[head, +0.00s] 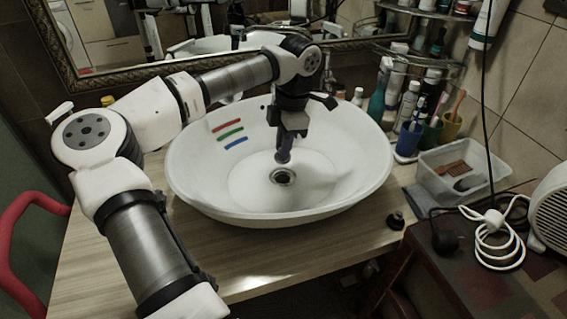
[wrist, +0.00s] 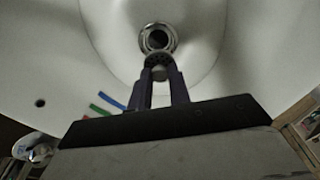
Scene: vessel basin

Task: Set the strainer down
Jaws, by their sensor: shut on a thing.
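The strainer (wrist: 157,60) is a small grey perforated disc with a knob, held between my fingertips in the wrist view. My gripper (wrist: 160,80) is shut on its knob. In the head view my gripper (head: 284,153) points down inside the white basin (head: 355,183), close above the drain (head: 282,177). The strainer is too small to make out clearly there. In the wrist view the round metal drain (wrist: 157,38) shows open and dark just beyond the strainer's disc. I cannot tell the exact gap between them.
Red, green and blue strokes (head: 230,133) mark the basin's inner left wall. A small dark object (head: 395,220) lies on the wooden counter (head: 250,250). Bottles (head: 407,104), cups (head: 408,140) and a clear plastic box (head: 460,172) stand right of the basin.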

